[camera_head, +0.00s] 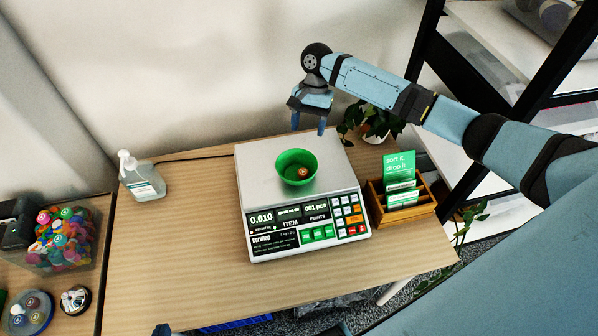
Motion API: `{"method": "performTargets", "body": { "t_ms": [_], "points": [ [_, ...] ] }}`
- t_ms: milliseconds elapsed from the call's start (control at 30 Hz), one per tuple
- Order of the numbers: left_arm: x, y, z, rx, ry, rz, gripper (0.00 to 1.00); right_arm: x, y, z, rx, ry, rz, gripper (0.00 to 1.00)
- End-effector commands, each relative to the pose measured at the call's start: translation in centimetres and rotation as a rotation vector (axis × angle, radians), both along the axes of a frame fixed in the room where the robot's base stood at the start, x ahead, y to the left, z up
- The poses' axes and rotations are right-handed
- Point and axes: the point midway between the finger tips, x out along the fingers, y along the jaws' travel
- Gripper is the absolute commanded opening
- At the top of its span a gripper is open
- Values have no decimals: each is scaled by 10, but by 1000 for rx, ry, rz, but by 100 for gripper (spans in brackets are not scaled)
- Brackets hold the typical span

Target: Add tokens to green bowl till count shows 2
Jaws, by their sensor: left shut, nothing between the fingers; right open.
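The green bowl (284,162) stands upright on the steel pan of the counting scale (259,182). One small brownish-orange token (303,172) lies inside it. The scale's display (316,208) reads 0.010 and 001 pcs. A clear bin (79,262) at the left holds many mixed coloured tokens (66,234). My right gripper (308,127) is open and empty, fingers down, above and behind the bowl. A small blue tip at the bottom edge is my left gripper (162,330); it is shut and empty, mostly out of frame.
A sanitizer bottle (141,179) stands left of the scale. A wooden card holder (401,210) with green cards is right of it, a plant (377,122) behind. Round trays (30,313) sit at lower left. The table (170,262) front left is clear. A black-framed shelf (490,90) stands right.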

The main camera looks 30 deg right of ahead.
Motion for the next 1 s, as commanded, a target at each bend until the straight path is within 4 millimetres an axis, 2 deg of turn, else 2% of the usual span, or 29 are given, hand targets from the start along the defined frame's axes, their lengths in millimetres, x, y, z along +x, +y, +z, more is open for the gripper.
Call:
{"method": "performTargets", "body": {
  "t_ms": [100,200,433,833,933,1000],
  "points": [
    [0,0,-1,-1,-2,-1,0,6,-6,19,0,-2,1,60],
    [1,-1,-1,-2,-4,-1,0,9,-9,30,1,-1,1,60],
    [1,-1,-1,-2,-4,-2,0,11,-11,39,0,0,1,60],
    [0,-1,-3,-1,-1,-2,0,9,-9,36,2,-2,9,60],
    [0,-1,-3,-1,0,-2,0,-2,4,23,13,-22,62,60],
    [0,-1,-4,-1,1,-2,0,-18,21,6,27,-54,135,60]
  ]
}}
